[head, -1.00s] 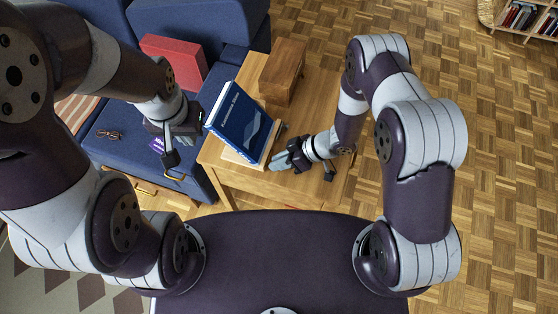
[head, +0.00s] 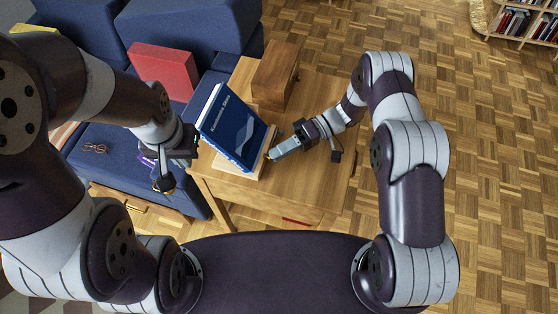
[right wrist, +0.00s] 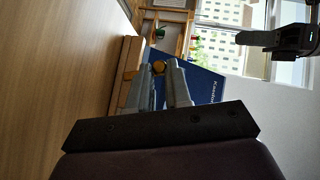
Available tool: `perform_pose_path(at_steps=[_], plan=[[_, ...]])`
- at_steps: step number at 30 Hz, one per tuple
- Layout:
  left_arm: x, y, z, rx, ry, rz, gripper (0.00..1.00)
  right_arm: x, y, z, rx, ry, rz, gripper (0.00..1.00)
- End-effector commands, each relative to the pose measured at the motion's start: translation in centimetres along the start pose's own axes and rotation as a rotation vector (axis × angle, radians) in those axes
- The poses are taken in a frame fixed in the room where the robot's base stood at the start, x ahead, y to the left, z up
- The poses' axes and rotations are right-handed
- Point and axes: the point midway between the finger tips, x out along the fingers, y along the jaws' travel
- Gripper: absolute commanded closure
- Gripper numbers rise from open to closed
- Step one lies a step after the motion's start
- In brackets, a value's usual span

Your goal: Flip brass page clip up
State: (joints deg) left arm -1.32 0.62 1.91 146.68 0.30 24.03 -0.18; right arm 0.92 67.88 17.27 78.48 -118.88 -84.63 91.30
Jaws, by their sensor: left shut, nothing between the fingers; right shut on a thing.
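A blue book (head: 232,128) leans on a light wooden stand (head: 238,172) on the wooden table. The brass page clip (head: 268,157) is a small gold spot at the stand's right side. It also shows in the right wrist view (right wrist: 158,67), between the fingertips. My right gripper (head: 272,153) is shut on the clip, low beside the book's right edge; the fingers hide part of it. In the right wrist view the book (right wrist: 204,87) is behind the fingers. My left gripper (head: 164,184) is shut and empty, left of the table and apart from the book.
A brown wooden box (head: 275,77) stands behind the book on the table (head: 315,185). A blue sofa (head: 110,135) with a red cushion (head: 165,70) and glasses (head: 94,147) is at the left. The table's front right is clear.

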Motion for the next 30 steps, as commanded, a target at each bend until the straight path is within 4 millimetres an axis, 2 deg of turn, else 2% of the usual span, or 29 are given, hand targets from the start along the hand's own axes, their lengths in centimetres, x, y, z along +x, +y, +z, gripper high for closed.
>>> perform_pose_path(at_steps=[1, 3, 12, 20, 30], plan=[[1.4, 0.0, 0.2, 0.0, 0.0, 0.0, 1.0, 0.0, 0.9, 0.1, 0.023, 0.001, -0.023, 1.0], [2.2, 0.0, 0.3, 0.0, 0.0, 0.0, 1.0, -0.1, 1.0, -0.1, 0.062, 0.001, -0.062, 1.0], [4.7, 0.0, 0.6, 0.0, 0.0, 0.0, 1.0, -0.7, 1.2, -0.7, 0.185, 0.003, -0.183, 1.0], [5.5, 0.0, 0.6, 0.0, 0.0, 0.0, 1.0, -0.9, 1.1, -1.0, 0.232, 0.003, -0.23, 1.0], [5.5, 0.0, 0.7, 0.0, 0.0, 0.0, 1.0, -1.0, 1.0, -1.1, 0.241, 0.004, -0.239, 1.0]])
